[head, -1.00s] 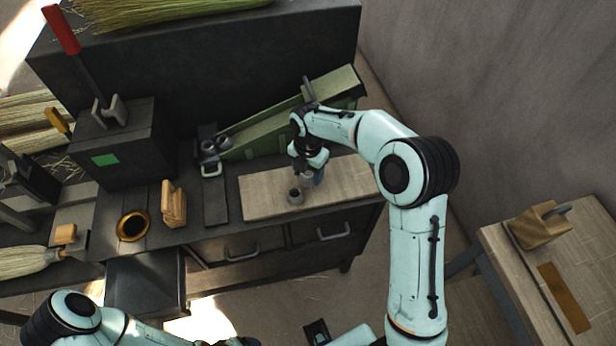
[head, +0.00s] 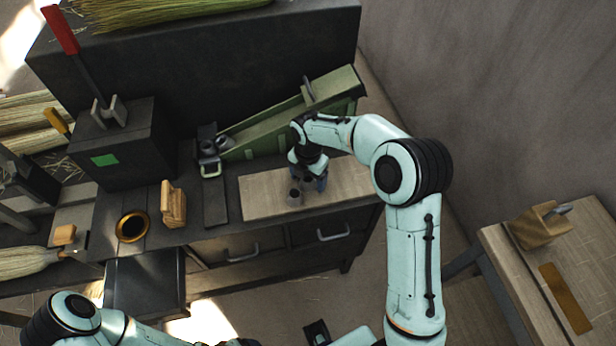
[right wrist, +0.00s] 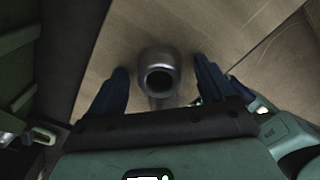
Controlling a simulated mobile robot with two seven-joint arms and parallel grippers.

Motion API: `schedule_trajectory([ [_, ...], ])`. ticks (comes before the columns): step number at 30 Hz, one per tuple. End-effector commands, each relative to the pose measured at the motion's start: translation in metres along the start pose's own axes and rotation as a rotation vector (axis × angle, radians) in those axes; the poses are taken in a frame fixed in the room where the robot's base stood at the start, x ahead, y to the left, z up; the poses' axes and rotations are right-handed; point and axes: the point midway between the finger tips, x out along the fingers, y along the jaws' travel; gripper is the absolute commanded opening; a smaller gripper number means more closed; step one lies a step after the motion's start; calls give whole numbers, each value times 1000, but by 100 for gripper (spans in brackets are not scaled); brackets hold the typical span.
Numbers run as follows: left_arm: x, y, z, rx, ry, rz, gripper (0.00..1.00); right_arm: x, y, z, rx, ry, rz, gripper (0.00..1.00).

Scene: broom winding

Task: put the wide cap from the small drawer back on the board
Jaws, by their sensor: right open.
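The pale wooden board (head: 260,195) lies on the dark bench. In the right wrist view, a grey metal cylinder with a round hole (right wrist: 160,58) sits between the two spread fingers of my right gripper (right wrist: 161,76), with gaps on both sides. I cannot tell which piece is the wide cap. The bench front has closed drawers (head: 270,254), and a dark open compartment (head: 146,285) juts out at the left. My left gripper is out of view.
A green sloped fixture (head: 265,135) stands behind the board. A dark box with a red-handled lever (head: 120,150) stands further left. The board's left part is clear.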

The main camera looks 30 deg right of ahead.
Motion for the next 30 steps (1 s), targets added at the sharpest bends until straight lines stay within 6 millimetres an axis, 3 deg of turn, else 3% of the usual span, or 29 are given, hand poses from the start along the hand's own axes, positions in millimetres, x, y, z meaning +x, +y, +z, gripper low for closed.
schedule_trajectory([
  [5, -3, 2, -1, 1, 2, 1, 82, -24, 1, 1, 0, -3, 5, 82],
  [12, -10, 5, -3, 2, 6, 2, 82, -77, 2, 0, 0, -3, 6, 82],
  [18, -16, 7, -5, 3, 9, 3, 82, -110, 1, 0, 0, -1, 3, 82],
  [23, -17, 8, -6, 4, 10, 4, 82, -121, 0, 0, 0, -1, 2, 82],
  [30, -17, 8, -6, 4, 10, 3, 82, -122, 0, 0, 0, 0, 1, 82],
])
